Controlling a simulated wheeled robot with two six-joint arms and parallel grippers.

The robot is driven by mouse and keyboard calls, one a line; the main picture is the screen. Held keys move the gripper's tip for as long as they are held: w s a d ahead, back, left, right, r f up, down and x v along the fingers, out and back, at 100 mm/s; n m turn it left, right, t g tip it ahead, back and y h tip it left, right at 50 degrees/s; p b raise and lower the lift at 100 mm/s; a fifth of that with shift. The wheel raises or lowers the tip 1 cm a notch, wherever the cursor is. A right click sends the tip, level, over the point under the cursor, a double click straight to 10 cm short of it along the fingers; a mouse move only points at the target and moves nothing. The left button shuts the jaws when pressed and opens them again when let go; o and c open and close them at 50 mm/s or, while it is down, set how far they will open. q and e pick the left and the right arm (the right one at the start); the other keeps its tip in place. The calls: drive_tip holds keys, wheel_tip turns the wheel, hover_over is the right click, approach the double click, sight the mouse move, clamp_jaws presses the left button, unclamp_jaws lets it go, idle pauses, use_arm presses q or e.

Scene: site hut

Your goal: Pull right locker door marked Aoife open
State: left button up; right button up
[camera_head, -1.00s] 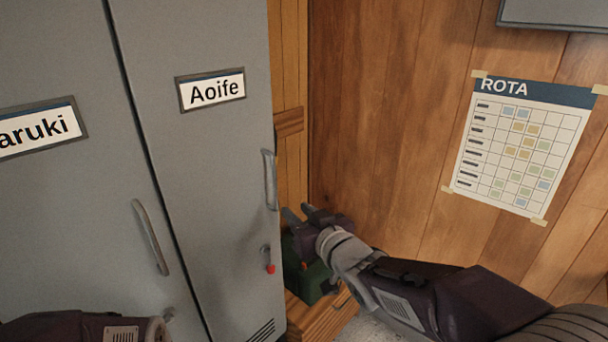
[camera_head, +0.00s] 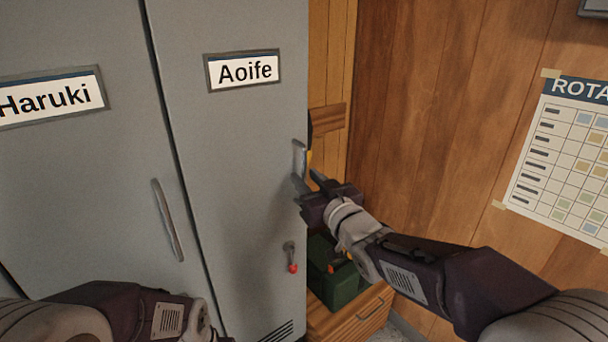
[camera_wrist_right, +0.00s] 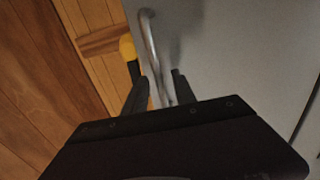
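The right locker door (camera_head: 235,140), grey with an "Aoife" label (camera_head: 245,72), looks shut. Its upright metal bar handle (camera_head: 299,158) is at the door's right edge. My right gripper (camera_head: 308,182) is at the lower part of this handle. In the right wrist view, the handle (camera_wrist_right: 151,45) runs down between the two open fingers of my right gripper (camera_wrist_right: 159,88); I cannot tell whether they touch it. My left arm is low at the left of the head view, and its fingers are not visible.
The Haruki door (camera_head: 80,190) with its own handle (camera_head: 167,220) is on the left. A red-tipped latch (camera_head: 292,260) is below the Aoife handle. A green box (camera_head: 340,287) sits on a wooden cabinet (camera_head: 350,322) beside the locker. A yellow-ended object (camera_wrist_right: 127,47) is behind the handle.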

drive_tip(key=shift+x, duration=0.95)
drive_tip(key=shift+d, duration=0.1)
clamp_jaws()
idle(0.6)
